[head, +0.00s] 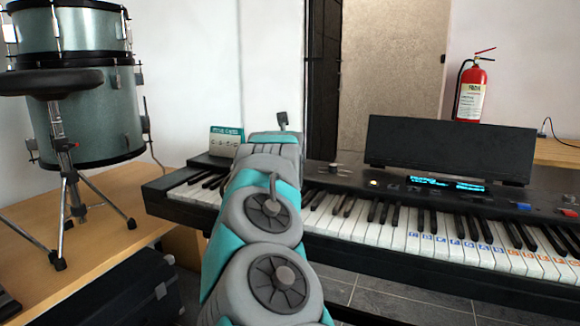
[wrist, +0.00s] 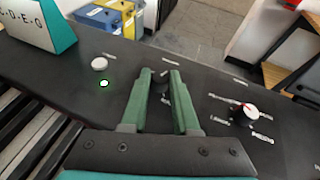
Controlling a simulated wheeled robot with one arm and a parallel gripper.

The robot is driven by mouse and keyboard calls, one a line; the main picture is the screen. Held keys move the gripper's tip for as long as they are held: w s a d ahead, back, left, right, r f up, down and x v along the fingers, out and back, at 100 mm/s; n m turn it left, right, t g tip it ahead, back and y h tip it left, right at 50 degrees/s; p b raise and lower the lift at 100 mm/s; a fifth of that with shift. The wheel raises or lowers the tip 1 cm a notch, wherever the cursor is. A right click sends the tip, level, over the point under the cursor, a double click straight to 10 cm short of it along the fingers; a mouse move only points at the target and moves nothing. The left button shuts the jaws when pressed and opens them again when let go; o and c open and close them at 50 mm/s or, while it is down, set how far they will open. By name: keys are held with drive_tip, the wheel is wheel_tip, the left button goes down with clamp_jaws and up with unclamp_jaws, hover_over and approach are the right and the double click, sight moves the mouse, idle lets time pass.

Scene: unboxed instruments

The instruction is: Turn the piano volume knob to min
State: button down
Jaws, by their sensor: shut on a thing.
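The black piano (head: 345,189) stands across the head view, with its keys toward me. In the wrist view, its dark top panel (wrist: 60,63) carries a small black knob (wrist: 161,76) with faint printed labels around it. My gripper (wrist: 160,73) has its two green fingers on either side of this black knob and is shut on it. The fingers hide part of the knob, and its label is too small to read. In the head view my own arm reaches over the keys and hides the gripper and the knob.
A white button (wrist: 99,63) and a green light (wrist: 104,83) lie left of the fingers. A teal-and-white card (head: 226,140) stands at the piano's left end, and a music stand (head: 450,147) at the right.

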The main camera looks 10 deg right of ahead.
drive_tip(key=shift+d+f+n+t+y+b, duration=0.1)
drive_tip(key=shift+d+n+t+y+b, duration=0.1)
drive_tip(key=shift+n+y+b, duration=0.9)
drive_tip(key=shift+d+f+n+t+y+b, duration=0.15)
drive_tip(key=shift+n+y+b, duration=0.65)
drive_tip(key=shift+y+b, duration=0.5)
drive_tip(key=shift+r+b, duration=0.15)
drive_tip(key=shift+b, duration=0.2)
drive_tip(key=c, duration=0.7)
unclamp_jaws()
drive_tip(key=shift+s+r, duration=0.1)
drive_tip(key=shift+s, duration=0.05)
drive_tip(key=shift+v, duration=3.8)
drive_tip(key=shift+d, duration=0.15)
